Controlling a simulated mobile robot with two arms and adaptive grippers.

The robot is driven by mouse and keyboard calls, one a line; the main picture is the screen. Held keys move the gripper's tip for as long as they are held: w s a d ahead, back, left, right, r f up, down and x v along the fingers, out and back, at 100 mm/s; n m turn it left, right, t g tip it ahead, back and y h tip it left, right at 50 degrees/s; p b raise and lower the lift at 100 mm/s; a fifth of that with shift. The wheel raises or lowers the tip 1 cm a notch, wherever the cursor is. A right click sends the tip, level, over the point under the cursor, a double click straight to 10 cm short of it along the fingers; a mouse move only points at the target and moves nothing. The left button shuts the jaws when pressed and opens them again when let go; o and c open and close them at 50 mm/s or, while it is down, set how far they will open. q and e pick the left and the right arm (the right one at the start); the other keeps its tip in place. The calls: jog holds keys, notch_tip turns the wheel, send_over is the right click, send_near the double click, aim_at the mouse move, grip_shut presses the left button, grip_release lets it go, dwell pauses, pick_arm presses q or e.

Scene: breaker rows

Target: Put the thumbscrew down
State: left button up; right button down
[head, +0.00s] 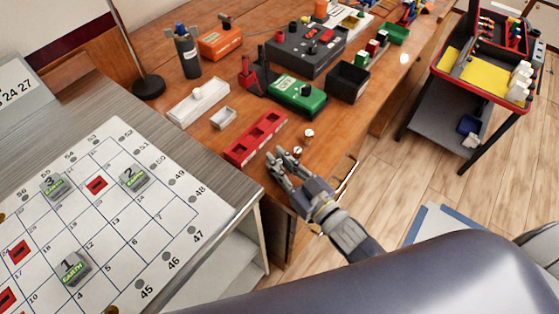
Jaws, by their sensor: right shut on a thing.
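My right gripper (284,160) is over the front edge of the wooden bench (330,126), just right of a red tray with recesses (256,138). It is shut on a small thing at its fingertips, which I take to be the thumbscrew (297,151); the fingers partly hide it. Another small pale round-topped piece (309,134) stands on the bench just beyond the fingertips. I cannot tell whether the held piece touches the bench. My left gripper is not in view.
A green device (297,96), a black open box (347,82) and a small grey tray (223,119) stand behind. A numbered board (140,215) with labelled blocks lies at left. Some bare bench lies right of the gripper. A tool trolley (470,85) stands at right.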

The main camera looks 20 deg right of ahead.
jog(key=shift+f, duration=0.15)
jog(key=c, duration=1.6)
grip_release()
